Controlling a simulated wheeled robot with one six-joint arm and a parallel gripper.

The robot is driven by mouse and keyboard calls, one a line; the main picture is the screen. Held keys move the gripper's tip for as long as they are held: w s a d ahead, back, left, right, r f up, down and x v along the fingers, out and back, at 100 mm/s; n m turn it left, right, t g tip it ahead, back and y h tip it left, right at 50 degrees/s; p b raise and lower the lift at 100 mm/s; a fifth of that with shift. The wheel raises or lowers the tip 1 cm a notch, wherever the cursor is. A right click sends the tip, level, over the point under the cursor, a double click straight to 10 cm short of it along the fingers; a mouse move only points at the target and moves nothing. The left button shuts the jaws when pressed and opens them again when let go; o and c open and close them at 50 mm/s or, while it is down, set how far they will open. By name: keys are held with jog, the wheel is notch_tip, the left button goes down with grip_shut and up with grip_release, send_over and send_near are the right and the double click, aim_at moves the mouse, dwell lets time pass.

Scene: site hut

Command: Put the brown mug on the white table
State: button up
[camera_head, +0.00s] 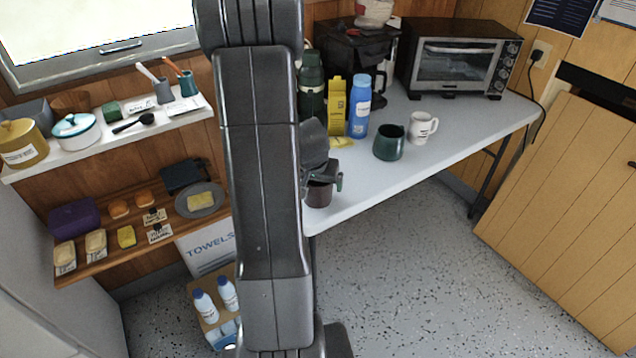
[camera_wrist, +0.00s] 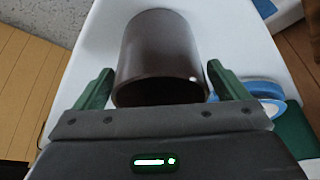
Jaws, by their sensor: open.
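The brown mug (camera_head: 319,194) is at the near left end of the white table (camera_head: 450,130), partly hidden by my gripper in the head view. In the wrist view the brown mug (camera_wrist: 161,52) shows large, over the white table top (camera_wrist: 101,48), between my fingers. My gripper (camera_wrist: 155,90) is open, one green finger on each side of the mug, with small gaps visible. In the head view my gripper (camera_head: 323,180) is at the mug. I cannot tell for certain whether the mug's base touches the table.
A green mug (camera_head: 389,142), a white mug (camera_head: 423,127), a blue bottle (camera_head: 360,105), a yellow packet (camera_head: 337,105) and a dark green flask (camera_head: 311,85) stand behind the brown mug. A toaster oven (camera_head: 455,60) is at the back. The right part of the table is clear.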

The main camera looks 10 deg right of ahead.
jog(key=p+v, duration=0.1)
jog(key=v, duration=1)
